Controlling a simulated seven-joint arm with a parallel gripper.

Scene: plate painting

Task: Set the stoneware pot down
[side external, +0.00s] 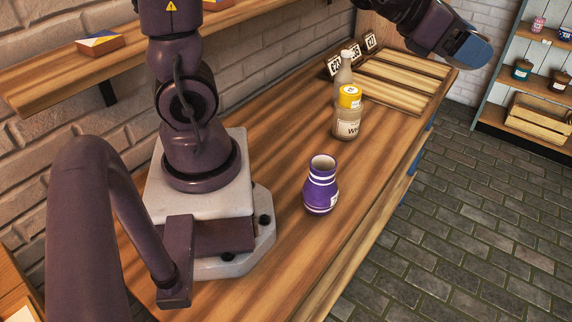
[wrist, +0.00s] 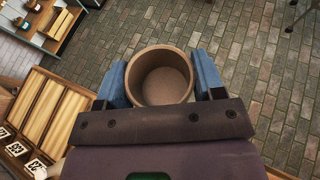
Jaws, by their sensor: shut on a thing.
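The stoneware pot (wrist: 165,86) is a plain brown round vessel with an open, empty mouth, seen from above in the wrist view. My gripper (wrist: 161,78) is shut on it, with a blue finger on each side. In the side view my gripper (side external: 466,48) is raised at the upper right, beyond the far end of the counter; the pot is not visible there. Brick floor shows around the pot in the wrist view, and nothing is seen supporting it. A slatted wooden tray (wrist: 40,103) lies to its left on the counter.
On the counter (side external: 270,245) stand a purple striped vase (side external: 321,190), a yellow-capped bottle (side external: 348,118) and a grey bottle (side external: 345,68). A shelf unit (side external: 520,85) with small pots is at the right.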

